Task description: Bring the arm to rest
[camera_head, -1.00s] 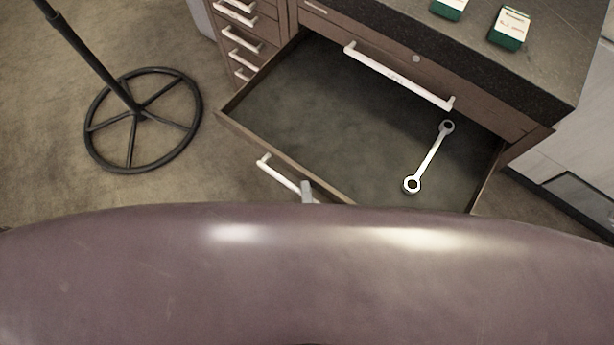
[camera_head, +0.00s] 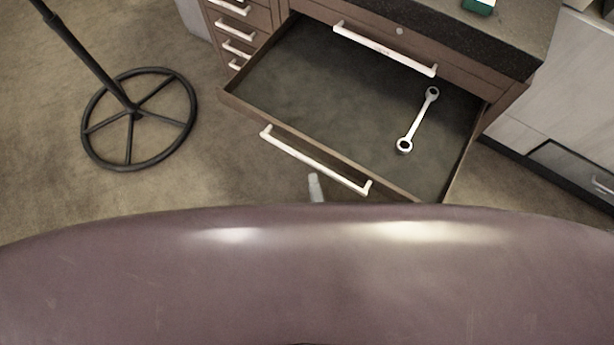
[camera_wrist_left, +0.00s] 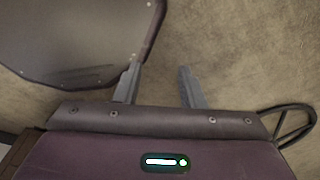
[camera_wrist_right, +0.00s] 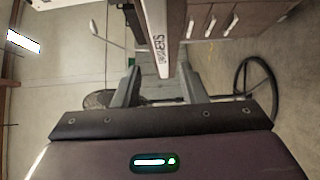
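My right gripper (camera_head: 315,188) shows only as a grey fingertip above my purple body in the head view. It is just in front of the open drawer's handle (camera_head: 315,162), with a gap between them. In the right wrist view my right gripper (camera_wrist_right: 157,85) is open. A pale lettered bar (camera_wrist_right: 156,35), probably that handle, shows in the space between its fingers, beyond them. My left gripper (camera_wrist_left: 157,85) is open and empty above the floor in the left wrist view; it is hidden in the head view.
The drawer (camera_head: 340,100) is pulled out and holds a double-ended wrench (camera_head: 420,118). A dark countertop (camera_head: 500,35) with a green box (camera_head: 479,5) is above. A black wheel-shaped stand base (camera_head: 140,118) is on the floor at left.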

